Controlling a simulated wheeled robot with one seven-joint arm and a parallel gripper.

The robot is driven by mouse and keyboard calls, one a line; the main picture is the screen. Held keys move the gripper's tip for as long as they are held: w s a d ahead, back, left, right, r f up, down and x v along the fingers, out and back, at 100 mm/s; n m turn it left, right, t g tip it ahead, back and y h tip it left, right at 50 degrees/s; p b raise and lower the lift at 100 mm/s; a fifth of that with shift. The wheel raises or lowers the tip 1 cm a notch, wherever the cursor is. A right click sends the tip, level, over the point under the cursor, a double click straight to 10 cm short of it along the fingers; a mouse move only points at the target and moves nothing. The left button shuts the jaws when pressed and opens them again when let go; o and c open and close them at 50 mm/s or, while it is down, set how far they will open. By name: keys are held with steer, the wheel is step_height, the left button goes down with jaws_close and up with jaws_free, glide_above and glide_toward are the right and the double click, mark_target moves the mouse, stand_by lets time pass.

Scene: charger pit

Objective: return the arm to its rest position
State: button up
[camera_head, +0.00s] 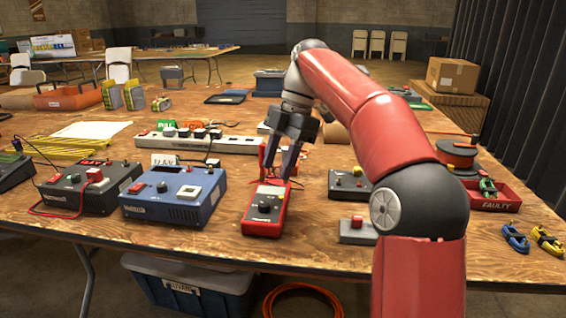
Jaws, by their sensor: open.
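My gripper (279,178) hangs over the wooden table near its middle, pointing down, with its fingers apart. It is just above and behind a red handheld meter (265,212) with a dark dial. I cannot tell whether the fingertips touch the meter or a red part behind it. Nothing is visibly held between the fingers. My red arm rises from the lower right of the view, bends high and reaches down to the table.
A blue box (174,196) and a black box (91,187) stand left. A white power strip (195,141) lies behind. A small black device (349,185), a red FAULTY tray (494,196) and a spool (456,156) are right. Bare tabletop (325,262) shows in front.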

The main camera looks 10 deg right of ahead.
steer(key=s+m, duration=0.2)
steer(key=s+a+f+m+t+h, duration=0.1)
steer(key=s+m, duration=0.1)
steer(key=s+a+m+t+h, duration=0.1)
steer(key=s+m, duration=0.1)
steer(key=shift+s+f, duration=0.15)
steer(key=shift+f, duration=0.1)
steer(key=s+d+f+m+t+h, duration=0.1)
steer(key=s+d+f+m+t, duration=0.2)
steer(key=s+f+m, duration=0.4)
steer(key=s+d+f+m+t+h, duration=0.1)
steer(key=s+d+f+m, duration=0.4)
steer(key=s+m, duration=0.5)
steer(key=shift+s+f+m+t, duration=0.3)
steer(key=shift+s+f+t, duration=0.6)
steer(key=shift+s, duration=0.1)
